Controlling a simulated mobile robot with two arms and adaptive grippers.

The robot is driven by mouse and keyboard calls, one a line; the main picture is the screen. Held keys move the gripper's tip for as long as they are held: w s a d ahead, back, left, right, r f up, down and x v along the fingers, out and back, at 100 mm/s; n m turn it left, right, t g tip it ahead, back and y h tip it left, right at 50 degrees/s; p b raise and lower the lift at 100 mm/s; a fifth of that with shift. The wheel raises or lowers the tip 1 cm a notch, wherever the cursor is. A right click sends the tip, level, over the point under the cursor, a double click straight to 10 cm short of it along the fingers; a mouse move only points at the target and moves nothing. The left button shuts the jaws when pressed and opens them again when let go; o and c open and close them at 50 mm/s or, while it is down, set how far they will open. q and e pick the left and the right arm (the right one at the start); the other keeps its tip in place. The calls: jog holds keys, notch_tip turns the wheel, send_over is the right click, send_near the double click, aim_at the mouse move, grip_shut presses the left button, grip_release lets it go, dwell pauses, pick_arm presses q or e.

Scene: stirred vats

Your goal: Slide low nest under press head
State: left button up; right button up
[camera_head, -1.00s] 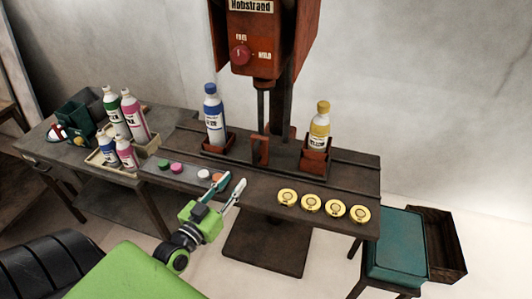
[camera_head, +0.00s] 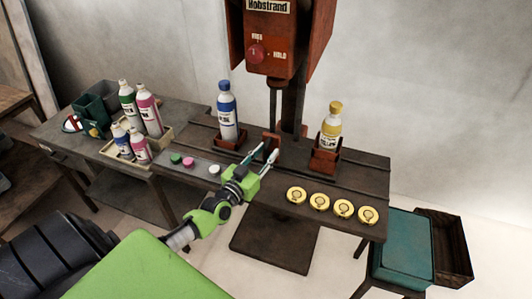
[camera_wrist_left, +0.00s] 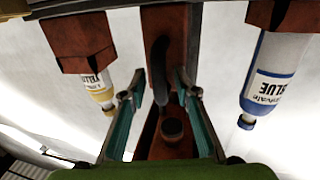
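A second red nest (camera_head: 323,160), taller-looking, holds a yellow-capped bottle (camera_head: 330,127). Which is the low nest is not certain. The red press head (camera_head: 283,60) hangs above, between the bottles. My left gripper (camera_head: 268,156) is open, its teal fingers between the nests, near a small red piece (camera_head: 270,142). In the left wrist view, seen upside down, the open fingers (camera_wrist_left: 156,108) flank a red part with a dark round end (camera_wrist_left: 172,128); nothing is visibly gripped. My right gripper is not visible.
Several yellow discs (camera_head: 320,203) lie along the bench front right. Green, pink and white discs (camera_head: 187,163) lie front left. A bottle tray (camera_head: 162,140) stands on the left table.

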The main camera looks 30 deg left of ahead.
pick_arm(q)
grip_shut()
jog(key=shift+w+d+r+p, duration=0.1)
jog(key=shift+w+d+p, duration=0.1)
jog(key=shift+d+p, duration=0.45)
jog(key=p, duration=0.3)
send_near(331, 157)
jog(key=w+a, duration=0.1)
jog(key=w, duration=0.1)
jog(key=w+a, duration=0.1)
jog(key=shift+w, duration=0.4)
jog(key=shift+w+d, duration=0.15)
jog(key=shift+d, duration=0.6)
grip_release()
jog(key=shift+d, duration=0.15)
